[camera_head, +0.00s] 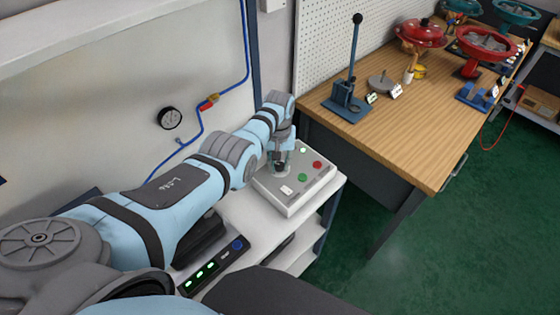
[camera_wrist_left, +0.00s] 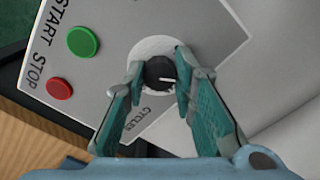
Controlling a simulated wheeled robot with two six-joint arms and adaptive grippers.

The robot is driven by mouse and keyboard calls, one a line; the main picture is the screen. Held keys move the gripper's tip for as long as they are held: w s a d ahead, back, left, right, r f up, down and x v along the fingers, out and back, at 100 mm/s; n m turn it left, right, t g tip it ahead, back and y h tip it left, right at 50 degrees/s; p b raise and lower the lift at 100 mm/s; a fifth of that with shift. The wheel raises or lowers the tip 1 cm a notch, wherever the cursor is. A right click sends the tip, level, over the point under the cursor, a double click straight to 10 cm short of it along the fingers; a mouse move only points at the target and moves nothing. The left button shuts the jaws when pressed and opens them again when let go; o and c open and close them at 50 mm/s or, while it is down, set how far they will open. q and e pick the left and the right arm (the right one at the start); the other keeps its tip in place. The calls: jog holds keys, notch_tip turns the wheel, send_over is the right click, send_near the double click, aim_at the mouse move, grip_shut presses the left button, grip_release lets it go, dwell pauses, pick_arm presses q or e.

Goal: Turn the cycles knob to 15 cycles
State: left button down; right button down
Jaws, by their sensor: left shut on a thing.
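The control box (camera_head: 296,203) is a light grey panel on a white shelf unit, beside my left arm. The cycles knob (camera_wrist_left: 159,73) is round and black with a white pointer line, on a pale dial labelled CYCLES in the left wrist view. The line points roughly to the right in that view. My left gripper (camera_wrist_left: 160,76) is shut on the knob, one finger on each side. The dial's numbers are not readable. My right gripper is not in view.
The box carries a green START button (camera_wrist_left: 82,41) and a red STOP button (camera_wrist_left: 59,88) near the knob. A wooden bench (camera_head: 430,130) with a lever press (camera_head: 350,85) and red handwheel valves stands to the right. Green floor lies open in front of it.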

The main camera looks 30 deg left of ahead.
pick_arm(q)
jog(key=m, duration=0.6)
jog(key=shift+s, duration=0.1)
jog(key=m, duration=0.6)
jog(key=shift+a+f, duration=0.1)
dwell(0.4)
jog(key=c, duration=1.3)
grip_release()
